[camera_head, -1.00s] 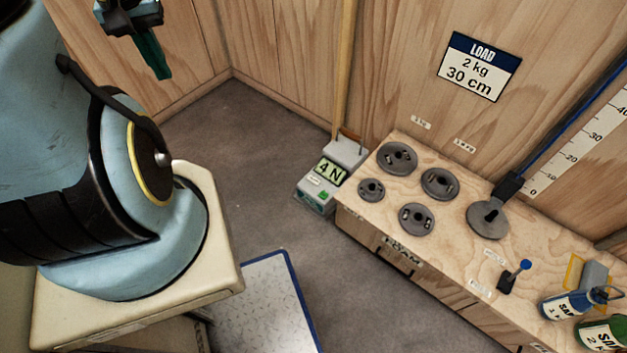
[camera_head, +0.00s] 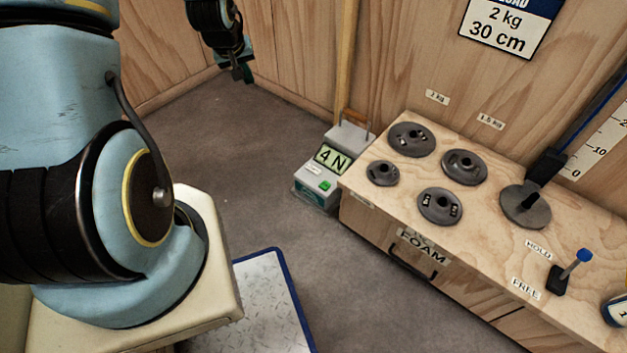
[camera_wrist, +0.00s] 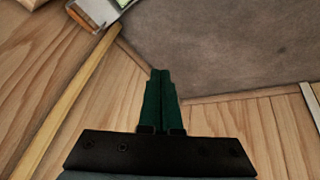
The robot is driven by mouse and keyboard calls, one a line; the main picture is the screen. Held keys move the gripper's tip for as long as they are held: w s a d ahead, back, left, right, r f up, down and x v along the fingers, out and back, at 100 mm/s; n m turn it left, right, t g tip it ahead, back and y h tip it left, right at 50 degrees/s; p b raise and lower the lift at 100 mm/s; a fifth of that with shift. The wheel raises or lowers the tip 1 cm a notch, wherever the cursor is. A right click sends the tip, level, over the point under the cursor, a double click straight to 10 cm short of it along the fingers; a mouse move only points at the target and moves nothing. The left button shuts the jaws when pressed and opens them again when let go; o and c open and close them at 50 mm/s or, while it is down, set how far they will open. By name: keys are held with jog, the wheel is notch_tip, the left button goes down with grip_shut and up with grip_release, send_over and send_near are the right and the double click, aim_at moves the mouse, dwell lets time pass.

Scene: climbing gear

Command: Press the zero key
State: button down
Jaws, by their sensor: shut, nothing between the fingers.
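The force gauge (camera_head: 318,190) is a grey-green box on the floor left of the wooden bench, and its display (camera_head: 333,158) reads 4 N. A small bright green key (camera_head: 325,186) sits on its sloping face; I cannot read a label on it. My gripper (camera_head: 243,74), with dark green fingers, is up and to the left of the gauge, well apart from it. In the wrist view the fingers (camera_wrist: 160,74) are together and empty. Part of the gauge (camera_wrist: 97,12) shows at the top left there, cut off by the edge, with a bit of green (camera_wrist: 123,3).
A wooden pole (camera_head: 345,60) rises behind the gauge. The bench (camera_head: 400,200) holds several grey discs and a blue-tipped lever (camera_head: 572,270). A blue-edged pale mat (camera_head: 265,300) lies on the floor. The grey floor (camera_head: 240,180) left of the gauge is clear.

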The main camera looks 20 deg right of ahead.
jog(key=w+d+f+h+b, duration=0.1)
jog(key=d+f+b, duration=0.3)
jog(key=f, duration=0.4)
jog(key=w+d+f+h+b, duration=0.1)
jog(key=d+f+b, duration=0.3)
jog(key=f, duration=0.4)
jog(key=t+h+b, duration=0.1)
jog(key=h+b, duration=0.1)
jog(key=b, duration=0.7)
send_over(313, 171)
notch_tip(313, 171, down, 18)
jog(key=shift+r+n, duration=0.2)
jog(key=shift+n, duration=0.2)
notch_tip(313, 171, down, 7)
jog(key=b, duration=0.6)
jog(key=shift+f, duration=0.1)
jog(key=shift+f+b, duration=0.4)
jog(key=shift+f, duration=0.4)
jog(key=shift+f, duration=0.15)
jog(key=shift+f, duration=0.25)
